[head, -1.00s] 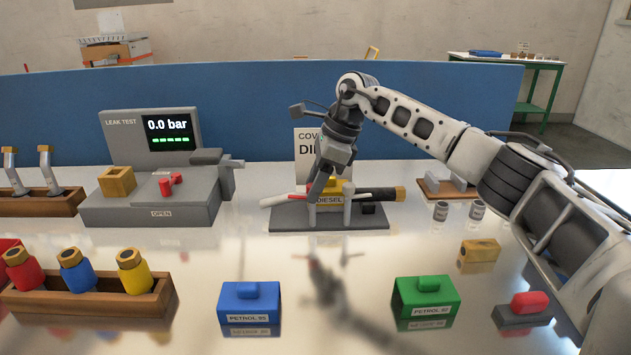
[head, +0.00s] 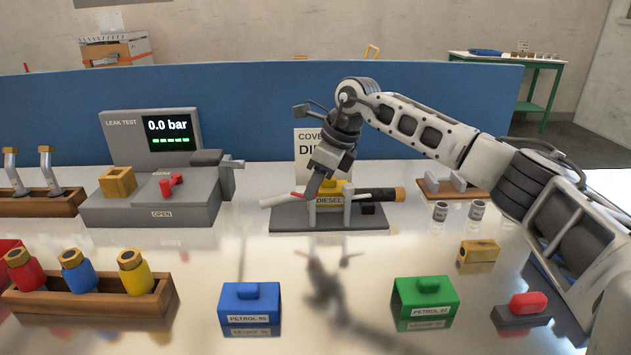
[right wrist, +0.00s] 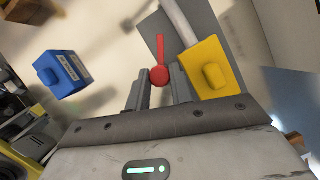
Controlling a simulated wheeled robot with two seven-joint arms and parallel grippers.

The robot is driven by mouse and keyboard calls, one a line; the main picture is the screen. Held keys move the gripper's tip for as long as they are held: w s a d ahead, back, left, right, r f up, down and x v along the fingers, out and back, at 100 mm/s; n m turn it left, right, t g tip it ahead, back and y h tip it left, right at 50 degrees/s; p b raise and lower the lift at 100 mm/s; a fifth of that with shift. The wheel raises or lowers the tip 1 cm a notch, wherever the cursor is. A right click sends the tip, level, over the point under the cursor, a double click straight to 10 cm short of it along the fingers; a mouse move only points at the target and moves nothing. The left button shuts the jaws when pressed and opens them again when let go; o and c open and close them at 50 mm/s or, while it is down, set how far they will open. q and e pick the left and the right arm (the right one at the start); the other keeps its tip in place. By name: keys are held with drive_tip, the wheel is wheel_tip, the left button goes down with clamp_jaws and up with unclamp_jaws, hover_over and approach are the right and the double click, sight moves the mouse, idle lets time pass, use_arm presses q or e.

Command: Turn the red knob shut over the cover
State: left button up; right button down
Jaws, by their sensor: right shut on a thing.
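The red knob (right wrist: 160,75) has a round head and a long thin lever, and sits between the fingers of my right gripper (right wrist: 158,90) in the right wrist view. The gripper is shut on it. The lever points away, nearly alongside the white pipe (right wrist: 180,22). In the head view only a red tip (head: 296,195) shows left of my right gripper (head: 311,194); the rest is hidden. The yellow cover (right wrist: 211,72), labelled DIESEL in the head view (head: 331,199), sits on the grey stand beside the knob; the lever does not lie over it. My left gripper is out of view.
A leak tester (head: 160,212) reading 0.0 bar stands at left. A blue cover (head: 250,305), a green cover (head: 425,297) and a red-topped block (head: 525,307) lie in front. A rack (head: 95,300) holds several bottles. A sign (head: 309,142) stands behind the stand.

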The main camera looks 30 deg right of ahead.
drive_tip(key=m+h, duration=0.1)
drive_tip(key=m, duration=0.2)
drive_tip(key=m+t+h, duration=0.1)
drive_tip(key=m, duration=0.2)
drive_tip(key=shift+s+a, duration=0.1)
drive_tip(key=shift+a, duration=0.1)
drive_tip(key=m+h+b, duration=0.1)
drive_tip(key=m, duration=0.3)
drive_tip(key=shift+a+h, duration=0.1)
drive_tip(key=shift+h, duration=0.3)
use_arm(q)
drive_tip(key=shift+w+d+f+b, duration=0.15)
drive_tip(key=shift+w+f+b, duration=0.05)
drive_tip(key=shift+b, duration=0.25)
use_arm(e)
drive_tip(key=shift+m+h, duration=0.3)
drive_tip(key=shift+m, duration=0.7)
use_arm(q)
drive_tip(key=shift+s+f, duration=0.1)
use_arm(e)
drive_tip(key=c, duration=1.2)
unclamp_jaws()
drive_tip(key=shift+c, duration=0.2)
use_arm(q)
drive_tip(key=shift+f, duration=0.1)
use_arm(e)
drive_tip(key=shift+r, duration=0.15)
